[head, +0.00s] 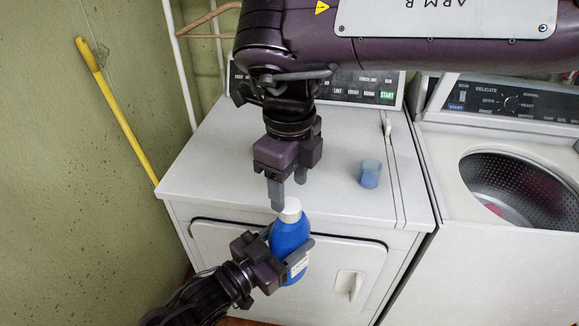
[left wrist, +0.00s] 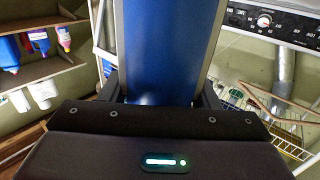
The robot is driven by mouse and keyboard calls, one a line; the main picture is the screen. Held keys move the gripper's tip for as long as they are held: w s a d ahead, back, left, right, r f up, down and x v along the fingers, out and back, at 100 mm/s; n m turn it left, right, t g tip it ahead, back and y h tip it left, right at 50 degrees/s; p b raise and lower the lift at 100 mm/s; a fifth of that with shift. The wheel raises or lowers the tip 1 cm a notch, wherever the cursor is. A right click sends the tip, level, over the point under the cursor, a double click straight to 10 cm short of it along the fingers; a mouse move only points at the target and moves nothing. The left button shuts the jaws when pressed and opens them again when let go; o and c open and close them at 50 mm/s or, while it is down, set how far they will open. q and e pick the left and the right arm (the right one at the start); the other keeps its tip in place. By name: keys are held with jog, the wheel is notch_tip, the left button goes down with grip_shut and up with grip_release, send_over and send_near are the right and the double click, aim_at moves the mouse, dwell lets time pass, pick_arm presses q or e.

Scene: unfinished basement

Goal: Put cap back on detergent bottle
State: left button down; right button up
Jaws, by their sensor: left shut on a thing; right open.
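The blue detergent bottle (head: 290,234) is roughly upright in front of the white dryer's front edge. My left gripper (head: 284,248) is shut around its body. The bottle's blue side also fills the middle of the left wrist view (left wrist: 166,50). A white piece (head: 290,210) sits on the bottle's top; I cannot tell whether it is the cap or the neck. My right gripper (head: 288,190) is open and points down just above the bottle's top. One fingertip is close to the white piece; I cannot tell if they touch. A small translucent blue cup (head: 370,174) stands on the dryer.
The white dryer top (head: 220,165) is mostly clear. A washer with an open round drum (head: 518,190) stands at the right. A yellow pole (head: 118,112) leans on the green wall at the left. Shelves with bottles (left wrist: 40,40) show in the left wrist view.

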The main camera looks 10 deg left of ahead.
aim_at(290, 204)
jog(key=shift+f, duration=2.35)
